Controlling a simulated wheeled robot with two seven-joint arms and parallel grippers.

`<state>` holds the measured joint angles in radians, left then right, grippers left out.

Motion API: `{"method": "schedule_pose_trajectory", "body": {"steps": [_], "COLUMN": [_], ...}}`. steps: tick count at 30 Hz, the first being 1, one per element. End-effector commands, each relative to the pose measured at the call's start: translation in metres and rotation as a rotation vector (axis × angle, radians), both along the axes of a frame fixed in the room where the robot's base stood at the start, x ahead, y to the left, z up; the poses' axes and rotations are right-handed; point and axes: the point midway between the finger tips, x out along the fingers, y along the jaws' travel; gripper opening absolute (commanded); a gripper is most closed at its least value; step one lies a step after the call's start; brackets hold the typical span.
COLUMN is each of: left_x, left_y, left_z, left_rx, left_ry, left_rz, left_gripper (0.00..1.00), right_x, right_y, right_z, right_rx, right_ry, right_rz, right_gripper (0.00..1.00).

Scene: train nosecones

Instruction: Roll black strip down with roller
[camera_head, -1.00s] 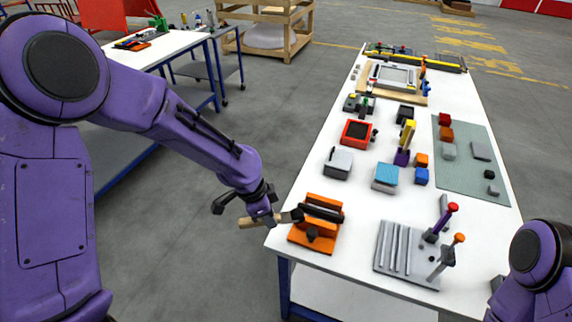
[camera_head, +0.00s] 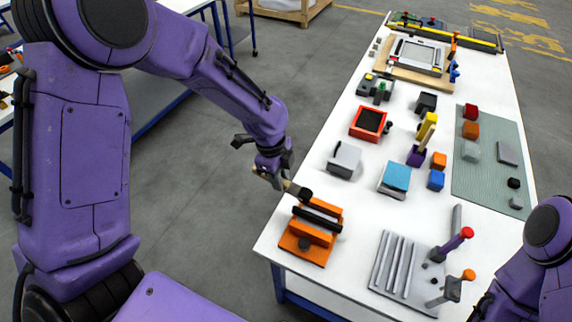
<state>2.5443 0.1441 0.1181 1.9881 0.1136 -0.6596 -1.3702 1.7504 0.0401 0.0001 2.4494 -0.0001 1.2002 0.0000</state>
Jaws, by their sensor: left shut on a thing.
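My left gripper (camera_head: 272,176) is shut on the roller's light wooden handle. The roller's black head (camera_head: 303,193) points right and down, just beyond the back left of the orange fixture (camera_head: 296,245). A black strip (camera_head: 318,219) lies along the upper part of this fixture, at the near left corner of the table. The head appears close to the strip's left end; I cannot tell whether they touch. My right arm shows only in part at the lower right, and its gripper is out of view.
On the white table (camera_head: 350,222), a grey grooved stand with upright tools (camera_head: 405,272) is to the right of the fixture. A grey box (camera_head: 344,160), a blue-topped block (camera_head: 395,178) and a red-framed box (camera_head: 369,123) stand behind.

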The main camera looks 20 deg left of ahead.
Motion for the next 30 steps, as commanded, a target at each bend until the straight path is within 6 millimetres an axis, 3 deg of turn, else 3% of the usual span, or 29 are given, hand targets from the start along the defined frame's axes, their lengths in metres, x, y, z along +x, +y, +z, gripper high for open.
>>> {"method": "schedule_pose_trajectory", "body": {"steps": [15, 30], "left_x": [0.0, 0.0], "left_y": [0.0, 0.0], "left_z": [-0.05, -0.055], "left_rx": [-0.001, 0.0], "left_ry": [0.0, 0.0], "left_rz": [0.001, 0.001], "left_gripper": [0.0, 0.0], "right_x": [-0.001, -0.001], "right_y": [0.0, 0.0], "right_z": [-0.006, -0.008], "right_rx": [0.0, 0.0], "right_ry": [0.001, 0.001], "right_rz": [0.0, 0.0], "right_gripper": [0.61, 0.61]}}
